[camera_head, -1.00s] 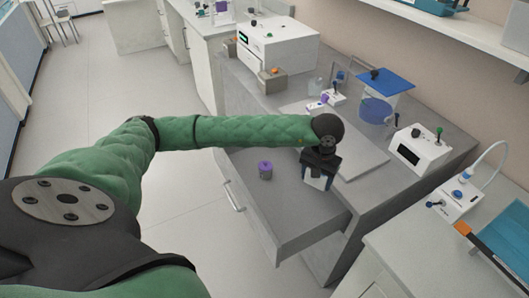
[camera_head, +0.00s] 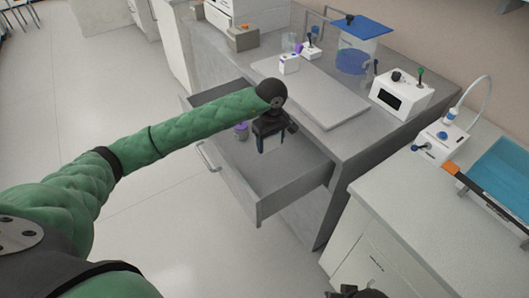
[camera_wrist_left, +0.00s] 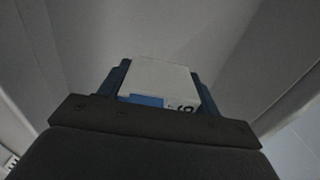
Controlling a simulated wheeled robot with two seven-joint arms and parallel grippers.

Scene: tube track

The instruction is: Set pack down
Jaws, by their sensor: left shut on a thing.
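The pack (camera_wrist_left: 160,78), a white box with a blue patch and dark print, sits between the two dark blue fingers of my left gripper (camera_wrist_left: 160,88) in the left wrist view. In the head view, my left gripper (camera_head: 272,142) points down over the open grey drawer (camera_head: 258,203), right of the purple-lidded jar. The pack is hard to make out there, and its height above the drawer floor is unclear. My left gripper is shut on the pack. My right gripper does not show clearly enough to identify.
A jar with a purple lid (camera_head: 241,131) stands in the drawer. On the counter above are a flat grey board (camera_head: 325,95), a small white box (camera_head: 289,64) and a white device with a dark screen (camera_head: 402,93). The drawer's front part is clear.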

